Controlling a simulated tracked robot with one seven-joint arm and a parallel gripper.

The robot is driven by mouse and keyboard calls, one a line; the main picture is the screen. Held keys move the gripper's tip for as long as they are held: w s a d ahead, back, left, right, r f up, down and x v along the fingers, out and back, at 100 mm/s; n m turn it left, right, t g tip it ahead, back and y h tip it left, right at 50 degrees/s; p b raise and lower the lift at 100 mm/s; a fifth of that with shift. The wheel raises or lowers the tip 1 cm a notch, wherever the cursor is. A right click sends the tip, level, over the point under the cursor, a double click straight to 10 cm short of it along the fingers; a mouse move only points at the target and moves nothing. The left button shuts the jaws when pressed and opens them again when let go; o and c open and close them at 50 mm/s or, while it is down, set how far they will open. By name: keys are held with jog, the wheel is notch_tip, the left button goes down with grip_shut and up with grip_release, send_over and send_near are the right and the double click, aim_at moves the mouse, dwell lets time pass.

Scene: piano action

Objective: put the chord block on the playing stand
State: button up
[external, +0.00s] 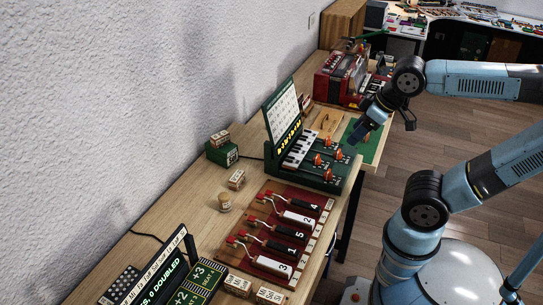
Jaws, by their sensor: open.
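Several small pale wooden blocks with dark markings could be the chord block. One block (237,180) lies on the bench, and another wooden piece (219,138) sits on a small green box (222,154). I cannot tell which is the chord block. A green piano-action unit (324,178) with white keys and an upright panel (283,119) stands mid-bench; whether it is the playing stand is unclear. My gripper (357,132) is open, above and right of this unit, over a green mat (371,145). Its fingertips are small and dark, and I see nothing held.
A red board (270,214) with black and white numbered bars lies in front of the unit. A display with lit text (157,283) is at the near edge. A red machine (340,80) stands farther back.

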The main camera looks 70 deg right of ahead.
dwell(0.3)
jog(key=w+d+f+m, duration=0.3)
jog(key=w+d+m, duration=0.2)
jog(key=d+m, duration=0.25)
jog(key=w+d+f+m+y, duration=0.15)
jog(key=w+d+m, duration=0.25)
jog(key=d+m, duration=0.4)
jog(key=w+d+f+m+h, duration=0.1)
jog(key=w+d+f+m, duration=0.2)
jog(key=w+d+m, duration=0.45)
jog(key=s+d+f+m+g+h, duration=0.1)
jog(key=s+d+f+m, duration=0.45)
jog(key=d, duration=0.45)
jog(key=s+d+f+m, duration=0.5)
jog(key=d+f+m, duration=0.1)
jog(key=d, duration=0.5)
jog(key=s+d+f+m+g+h, duration=0.1)
jog(key=s+d+f+m, duration=0.45)
jog(key=d, duration=0.45)
jog(key=shift+t, duration=0.3)
jog(key=x, duration=1.4)
jog(key=shift+w+d, duration=0.15)
jog(key=shift+w, duration=0.1)
jog(key=shift+c, duration=0.3)
